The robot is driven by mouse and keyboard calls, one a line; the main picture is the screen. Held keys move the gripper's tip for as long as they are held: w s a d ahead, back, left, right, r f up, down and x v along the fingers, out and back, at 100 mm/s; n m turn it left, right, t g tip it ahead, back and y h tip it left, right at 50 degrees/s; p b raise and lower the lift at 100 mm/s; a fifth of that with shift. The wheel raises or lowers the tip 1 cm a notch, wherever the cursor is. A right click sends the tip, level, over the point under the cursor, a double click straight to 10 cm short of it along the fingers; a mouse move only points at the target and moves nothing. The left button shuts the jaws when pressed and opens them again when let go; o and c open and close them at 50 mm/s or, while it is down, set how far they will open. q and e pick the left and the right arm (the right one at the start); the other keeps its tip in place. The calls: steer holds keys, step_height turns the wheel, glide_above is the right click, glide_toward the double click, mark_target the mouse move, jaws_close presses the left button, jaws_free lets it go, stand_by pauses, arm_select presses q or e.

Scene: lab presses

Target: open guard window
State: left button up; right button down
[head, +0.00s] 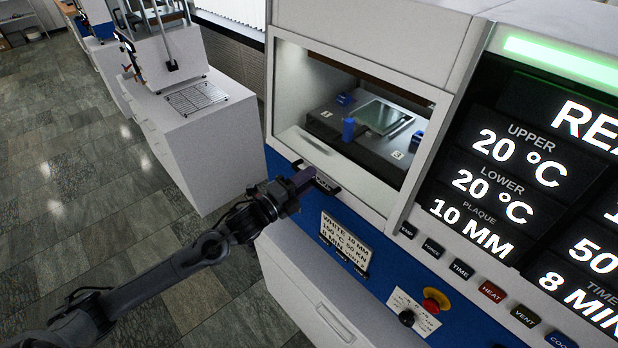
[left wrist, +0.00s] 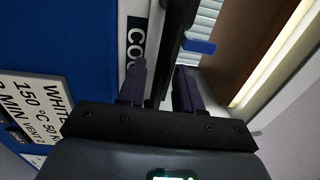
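The guard window (head: 352,120) is a clear pane in a pale frame on the press front. Its black bar handle (head: 322,180) is at the lower edge of the window, above the blue panel. Whether a finger touches the bar is unclear. My right gripper is not in view.
Inside the press are a dark platen (head: 384,116) and small blue parts (head: 348,128). A white placard (head: 345,243), a row of buttons and a red emergency stop (head: 436,299) are on the front. A white cabinet with a wire rack (head: 196,97) stands at left.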

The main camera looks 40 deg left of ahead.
arm_select(q)
steer(key=shift+w, duration=0.4)
steer(key=shift+c, duration=0.2)
jaws_close()
